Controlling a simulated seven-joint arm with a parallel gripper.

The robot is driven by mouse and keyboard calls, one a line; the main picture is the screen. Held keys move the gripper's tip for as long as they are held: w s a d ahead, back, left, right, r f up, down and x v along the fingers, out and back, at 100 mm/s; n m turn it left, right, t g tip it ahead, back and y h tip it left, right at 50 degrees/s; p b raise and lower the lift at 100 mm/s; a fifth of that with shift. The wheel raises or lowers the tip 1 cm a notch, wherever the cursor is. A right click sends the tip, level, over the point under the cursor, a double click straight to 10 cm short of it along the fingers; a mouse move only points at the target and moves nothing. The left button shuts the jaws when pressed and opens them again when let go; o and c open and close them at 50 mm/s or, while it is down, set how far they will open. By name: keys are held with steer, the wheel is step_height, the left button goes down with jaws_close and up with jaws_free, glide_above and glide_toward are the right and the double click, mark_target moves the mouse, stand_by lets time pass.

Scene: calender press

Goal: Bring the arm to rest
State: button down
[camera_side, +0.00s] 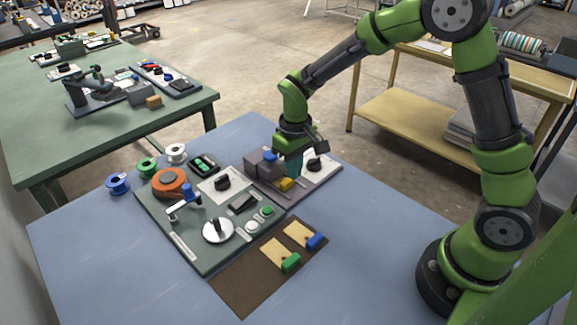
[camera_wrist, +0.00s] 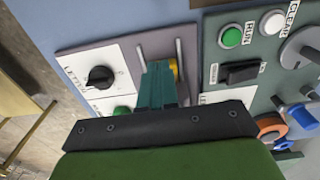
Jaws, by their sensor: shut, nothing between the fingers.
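My gripper (camera_side: 292,168) points down over the smaller mauve panel (camera_side: 326,178) on the blue table. Its teal fingers, also in the wrist view (camera_wrist: 159,72), are shut and empty. In the wrist view the fingertips are close to a yellow piece (camera_wrist: 174,68) between two grey rails and partly cover it. The yellow piece also shows in the side view (camera_side: 287,184). I cannot tell whether the fingers touch it. A black knob (camera_wrist: 101,77) on a white plate is left of the fingers in the wrist view.
A larger green panel (camera_side: 207,259) holds an orange roll (camera_side: 170,182), a blue crank (camera_side: 186,200) and a white dial (camera_side: 218,231). Several spools stand behind. A brown mat (camera_side: 238,293) is in front.

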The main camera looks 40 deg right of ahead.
steer(key=shift+s+r, duration=0.15)
steer(key=shift+r, duration=0.15)
steer(key=shift+s+f, duration=0.2)
steer(key=shift+s, duration=0.1)
steer(key=s+d+r+m+t+y, duration=0.1)
steer(key=s+r+m+t, duration=0.3)
steer(key=s+r, duration=1.2)
step_height(320, 180, up, 2)
steer(key=t+y, duration=0.1)
steer(key=t, duration=0.2)
steer(key=shift+s+d+r, duration=0.15)
steer(key=shift+s+r, duration=0.05)
steer(key=shift+s, duration=0.1)
